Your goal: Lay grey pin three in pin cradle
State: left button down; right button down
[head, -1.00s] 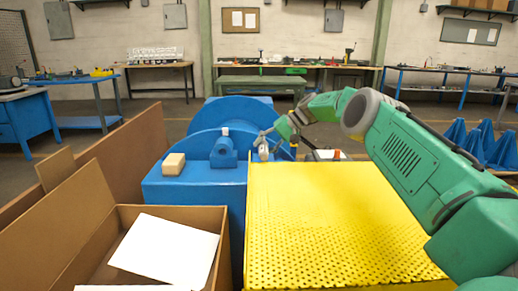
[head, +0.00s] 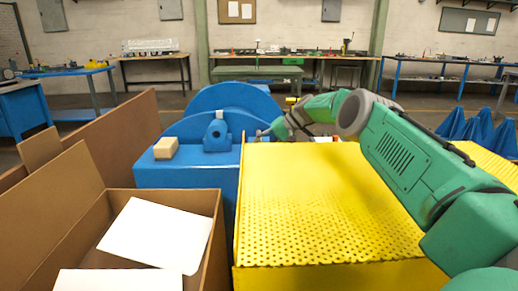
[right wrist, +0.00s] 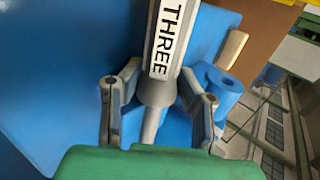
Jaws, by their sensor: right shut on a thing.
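Grey pin three (right wrist: 167,45), with THREE on a white label, is held in my right gripper (right wrist: 160,88) in the right wrist view. The two fingers are closed around its flared collar, and a thinner shaft runs back toward the palm. In the head view my right gripper (head: 272,130) is behind the far left corner of the yellow perforated cover, which hides part of it; the pin is too small there to make out. A blue bearing-like block (head: 217,136) stands left of it. I cannot tell which part is the pin cradle. My left gripper is not in view.
The yellow perforated cover (head: 335,215) fills the middle right. A blue base (head: 185,174) carries a tan block (head: 166,147), with a rounded blue guard (head: 235,100) behind. An open cardboard box (head: 212,235) with white sheets is at the front left.

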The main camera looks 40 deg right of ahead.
jog(key=shift+a+r, duration=0.15)
jog(key=shift+r, duration=0.05)
jog(key=shift+a+f, duration=0.1)
jog(key=shift+f, duration=0.05)
jog(key=c, duration=1.1)
grip_release()
jog(key=shift+s+f, duration=0.1)
jog(key=shift+f, duration=0.1)
jog(key=v, duration=1.2)
jog(key=shift+d, duration=0.25)
jog(key=shift+w, duration=0.2)
